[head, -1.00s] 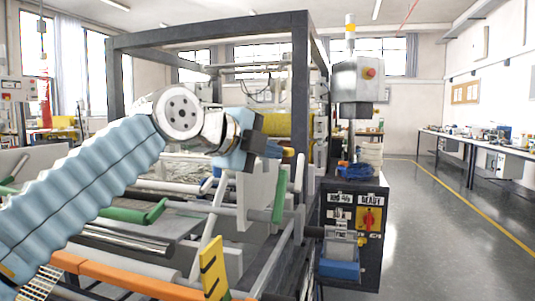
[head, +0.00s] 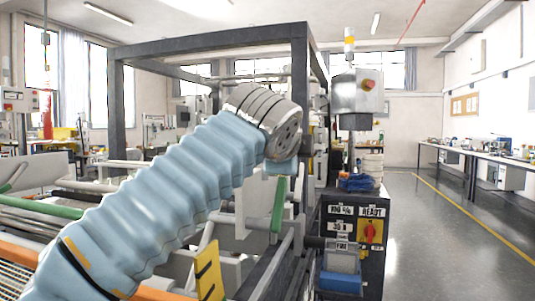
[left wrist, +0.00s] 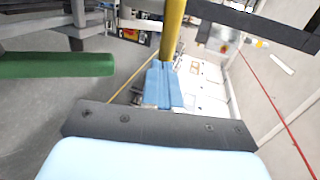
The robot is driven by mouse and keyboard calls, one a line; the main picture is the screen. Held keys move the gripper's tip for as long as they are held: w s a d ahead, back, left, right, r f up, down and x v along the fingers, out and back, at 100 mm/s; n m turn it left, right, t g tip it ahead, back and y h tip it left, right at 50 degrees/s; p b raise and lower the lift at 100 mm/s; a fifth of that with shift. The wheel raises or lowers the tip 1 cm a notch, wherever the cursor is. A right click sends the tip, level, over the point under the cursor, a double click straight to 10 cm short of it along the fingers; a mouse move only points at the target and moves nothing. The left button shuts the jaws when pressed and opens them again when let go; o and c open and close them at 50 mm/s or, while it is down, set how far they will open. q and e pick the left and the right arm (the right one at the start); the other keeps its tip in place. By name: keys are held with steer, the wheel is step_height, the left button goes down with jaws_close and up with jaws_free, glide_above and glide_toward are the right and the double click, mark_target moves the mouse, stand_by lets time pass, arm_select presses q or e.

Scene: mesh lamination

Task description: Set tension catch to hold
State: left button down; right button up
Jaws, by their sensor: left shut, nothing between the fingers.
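I cannot pick out the tension catch with certainty. A green bar (head: 279,205) stands on a pale plate of the machine, just below my left wrist in the head view. A green bar (left wrist: 60,65) also shows at the left of the left wrist view. My left gripper (left wrist: 164,68) is shut and empty, its blue fingers together. A yellow bar (left wrist: 172,30) lies just beyond the fingertips in that view; I cannot tell whether they touch. In the head view my left arm hides the fingers. My right gripper is not in view.
A dark control box (head: 352,240) carries a READY label and a red rotary switch (head: 370,231). A yellow plate with black marks (head: 209,272) stands at the front. The machine's dark frame (head: 300,90) rises behind my arm. The floor at right (head: 430,240) is clear.

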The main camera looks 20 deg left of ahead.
arm_select(q)
steer(key=shift+w+d+p, duration=0.2)
steer(key=shift+w+p, duration=0.2)
steer(key=shift+w, duration=0.15)
steer(key=shift+w+d+p, duration=0.15)
steer(key=shift+w+p, duration=0.25)
steer(key=shift+w, duration=0.1)
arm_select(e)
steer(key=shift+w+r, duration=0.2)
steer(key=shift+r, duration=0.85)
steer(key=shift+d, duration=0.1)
